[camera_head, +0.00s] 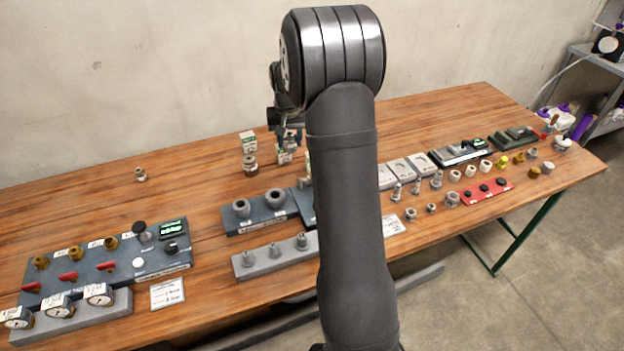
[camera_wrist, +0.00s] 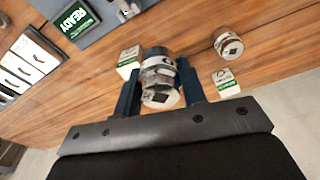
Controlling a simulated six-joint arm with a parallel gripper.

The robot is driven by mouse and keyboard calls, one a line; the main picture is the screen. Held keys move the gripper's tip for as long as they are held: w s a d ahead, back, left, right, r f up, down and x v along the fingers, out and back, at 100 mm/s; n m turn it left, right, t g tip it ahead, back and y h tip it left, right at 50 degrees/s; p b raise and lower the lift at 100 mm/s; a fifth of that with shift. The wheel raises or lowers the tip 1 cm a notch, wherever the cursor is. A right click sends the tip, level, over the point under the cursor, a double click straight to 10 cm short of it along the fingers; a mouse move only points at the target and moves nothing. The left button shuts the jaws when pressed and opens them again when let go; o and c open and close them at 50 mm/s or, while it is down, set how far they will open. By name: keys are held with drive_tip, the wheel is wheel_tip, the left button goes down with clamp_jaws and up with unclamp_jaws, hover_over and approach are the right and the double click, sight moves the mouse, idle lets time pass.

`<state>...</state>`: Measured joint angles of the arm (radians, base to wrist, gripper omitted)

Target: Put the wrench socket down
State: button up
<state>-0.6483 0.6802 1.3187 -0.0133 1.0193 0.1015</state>
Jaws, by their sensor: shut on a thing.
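My gripper (camera_wrist: 158,78) has its two dark blue fingers shut around a shiny metal cylinder, which I take to be the wrench socket (camera_wrist: 161,90). In the wrist view its round end faces the camera. In the head view my gripper (camera_head: 291,136) is behind and left of my arm, over the back middle of the table. The held socket is mostly hidden there. I cannot tell whether it touches the table.
A similar metal fitting (camera_head: 250,165) stands nearby, also in the wrist view (camera_wrist: 228,43). Two small green-labelled boxes (camera_head: 248,142) (camera_head: 284,156) are close to my gripper. A dark block with two grey rings (camera_head: 262,222) lies in front. The table's back left is mostly clear.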

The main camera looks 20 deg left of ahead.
drive_tip(key=s+a+f, duration=0.1)
drive_tip(key=a, duration=0.1)
hover_over(286, 185)
wheel_tip(286, 185, down, 10)
drive_tip(key=shift+s+r, duration=0.1)
drive_tip(key=shift+r, duration=0.15)
drive_tip(key=shift+f, duration=2.3)
drive_tip(key=shift+f, duration=0.1)
drive_tip(key=o, duration=1.1)
drive_tip(key=r, duration=0.8)
drive_tip(key=s+d+r, duration=0.1)
drive_tip(key=r, duration=0.3)
drive_tip(key=shift+s+r, duration=0.1)
drive_tip(key=shift+c, duration=0.2)
